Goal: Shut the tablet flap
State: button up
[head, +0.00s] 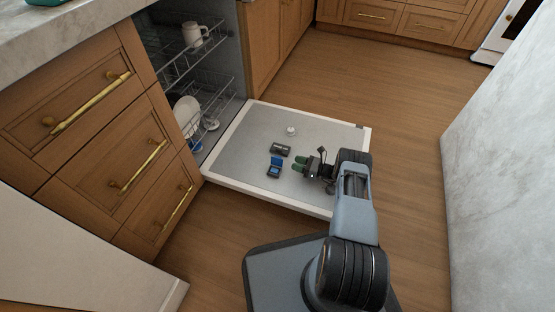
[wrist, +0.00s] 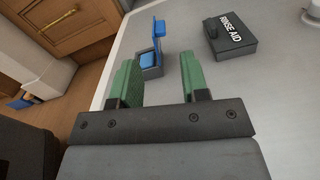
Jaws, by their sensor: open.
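The tablet compartment (head: 273,173) is a small dark grey box on the inner face of the lowered dishwasher door. Its blue flap (head: 277,160) stands up, open. In the wrist view the flap (wrist: 158,33) rises upright at the far edge of the box, and something blue (wrist: 149,59) shows inside it. My gripper (head: 299,164) is open and empty, with green fingers, just right of the compartment in the head view. In the wrist view the compartment lies beyond and between the fingertips (wrist: 157,72). I see no contact.
The dishwasher door (head: 325,138) lies flat and is mostly bare. A dark rinse aid box (head: 281,149) sits close to the compartment, and also shows in the wrist view (wrist: 231,38). A small white knob (head: 291,131) stands beyond it. Racks (head: 205,92) with dishes are inside the dishwasher.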

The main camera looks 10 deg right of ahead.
aim_at(277, 157)
jog(key=b+x, duration=0.2)
jog(key=x, duration=0.8)
jog(key=shift+d, duration=0.1)
jog(key=shift+c, duration=0.4)
